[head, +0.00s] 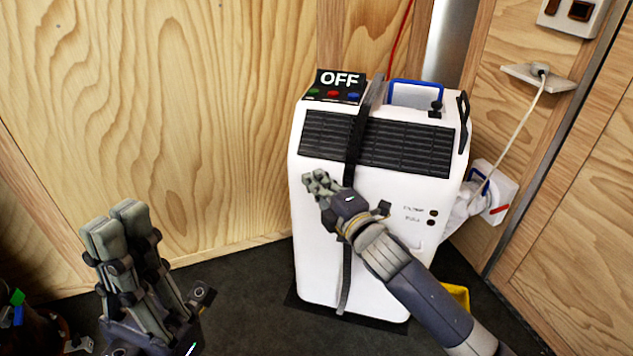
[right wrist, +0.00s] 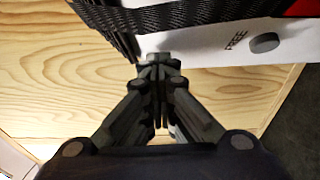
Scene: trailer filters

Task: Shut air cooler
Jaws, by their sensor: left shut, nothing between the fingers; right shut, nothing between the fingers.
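The white air cooler (head: 400,265) stands upright on the dark floor in the corner. A small panel on its top left (head: 333,87) reads OFF and has green, red and blue buttons. A black strap runs down its front. My right gripper (head: 318,182) is shut and empty in front of the cooler's upper left front, below the dark grille (head: 405,148). Whether it touches the cooler I cannot tell. In the right wrist view the closed fingers (right wrist: 160,62) show near the cooler's white face (right wrist: 215,52). My left gripper (head: 112,225) is shut and empty at the lower left, away from the cooler.
Wooden walls (head: 200,110) stand behind and to the right. A white cord (head: 520,125) hangs from a wall socket (head: 538,75) at the right. A white box with a red lever (head: 499,200) is beside the cooler. Dark clutter (head: 25,320) lies at the lower left.

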